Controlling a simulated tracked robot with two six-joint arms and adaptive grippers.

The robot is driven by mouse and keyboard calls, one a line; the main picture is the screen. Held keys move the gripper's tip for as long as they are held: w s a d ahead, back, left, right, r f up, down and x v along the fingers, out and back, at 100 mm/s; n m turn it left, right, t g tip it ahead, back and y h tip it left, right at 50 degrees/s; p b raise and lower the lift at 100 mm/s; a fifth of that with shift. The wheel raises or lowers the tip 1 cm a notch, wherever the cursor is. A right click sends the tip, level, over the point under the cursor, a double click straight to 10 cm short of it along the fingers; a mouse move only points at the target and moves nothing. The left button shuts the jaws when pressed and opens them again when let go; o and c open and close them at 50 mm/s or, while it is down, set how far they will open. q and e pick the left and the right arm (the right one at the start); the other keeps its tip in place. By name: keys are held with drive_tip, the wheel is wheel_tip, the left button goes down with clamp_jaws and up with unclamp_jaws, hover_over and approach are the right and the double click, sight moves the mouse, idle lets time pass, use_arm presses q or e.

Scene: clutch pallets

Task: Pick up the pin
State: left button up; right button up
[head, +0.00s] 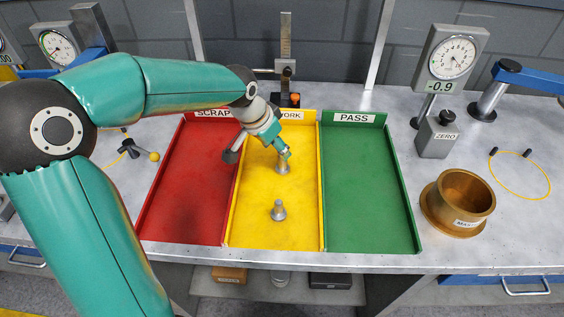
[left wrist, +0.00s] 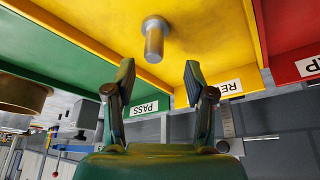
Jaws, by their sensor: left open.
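Two grey metal pins with wide flanged ends are in the yellow REWORK tray (head: 248,225). One pin (head: 282,167) is toward the back, just below my left gripper's fingers; the other pin (head: 279,210) stands nearer the front. My left gripper (head: 286,153) points down over the tray, open and empty. In the left wrist view, one pin (left wrist: 154,40) shows beyond and between the spread fingertips of the left gripper (left wrist: 158,68), apart from both. It is probably the back pin. My right gripper is not in view.
A red SCRAP tray (head: 187,190) and a green PASS tray (head: 368,190) flank the yellow one, with raised walls between. A height gauge (head: 287,60) stands behind. To the right are a dial gauge (head: 452,57), a ZERO box (head: 437,138) and a brass MASTER ring (head: 463,195).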

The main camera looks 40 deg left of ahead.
sight(283, 163)
use_arm(q)
drive_tip(key=shift+d+p+x, duration=0.15)
drive_tip(key=shift+p+x, duration=0.15)
drive_tip(key=shift+x, duration=1.05)
drive_tip(key=shift+d+p+x, duration=0.15)
drive_tip(key=shift+p+x, duration=0.1)
drive_tip(key=shift+x, duration=1.15)
drive_tip(key=shift+s, duration=0.2)
clamp_jaws()
